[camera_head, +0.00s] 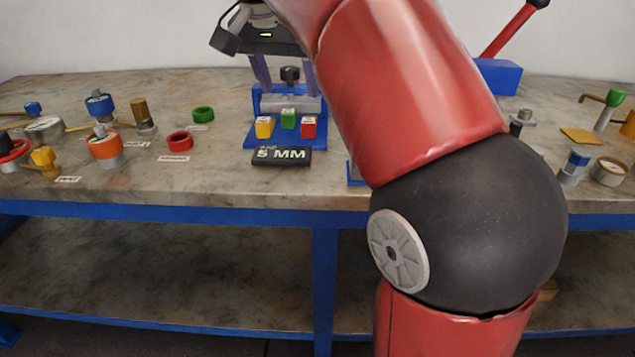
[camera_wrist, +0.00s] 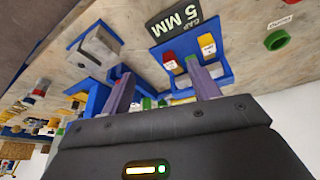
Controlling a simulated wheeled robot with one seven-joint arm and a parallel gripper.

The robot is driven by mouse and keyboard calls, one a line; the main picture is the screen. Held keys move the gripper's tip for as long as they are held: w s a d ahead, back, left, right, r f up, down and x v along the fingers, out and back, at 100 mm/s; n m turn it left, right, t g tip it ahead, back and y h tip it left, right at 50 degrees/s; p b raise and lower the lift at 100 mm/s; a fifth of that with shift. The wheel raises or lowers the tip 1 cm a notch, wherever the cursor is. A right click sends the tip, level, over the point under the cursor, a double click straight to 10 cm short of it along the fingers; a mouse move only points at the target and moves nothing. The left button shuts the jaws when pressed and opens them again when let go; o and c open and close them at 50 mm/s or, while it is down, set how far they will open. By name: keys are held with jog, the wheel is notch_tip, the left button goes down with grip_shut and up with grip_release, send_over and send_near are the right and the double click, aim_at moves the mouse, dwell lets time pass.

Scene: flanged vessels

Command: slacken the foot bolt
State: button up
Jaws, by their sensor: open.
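My gripper (camera_head: 289,88) is open, its two purple fingers pointing down over the back of a blue fixture (camera_head: 252,133). A dark knob-headed bolt (camera_head: 290,74) shows between the fingers, above a grey block (camera_head: 290,103). I cannot tell whether it is the foot bolt or whether the fingers touch it. In the wrist view my gripper (camera_wrist: 158,68) has nothing clearly held between its fingers. Yellow (camera_head: 264,127), green (camera_head: 288,118) and red (camera_head: 308,127) blocks sit on the fixture's front. A black "5 MM" plate (camera_head: 282,156) lies before them.
Left of the fixture are a green ring (camera_head: 203,114), a red ring (camera_head: 179,141) and an orange flanged vessel (camera_head: 104,148). In the wrist view, a grey block on blue supports (camera_wrist: 98,48) is beside the fingers. My arm hides the table's middle right.

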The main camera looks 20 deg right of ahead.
jog(key=s+f+n+t+y, duration=0.1)
jog(key=s+f+n, duration=0.4)
jog(key=s+f, duration=0.6)
jog(key=shift+d+f+y, duration=0.25)
jog(key=shift+d+y, duration=0.15)
jog(key=shift+d, duration=0.05)
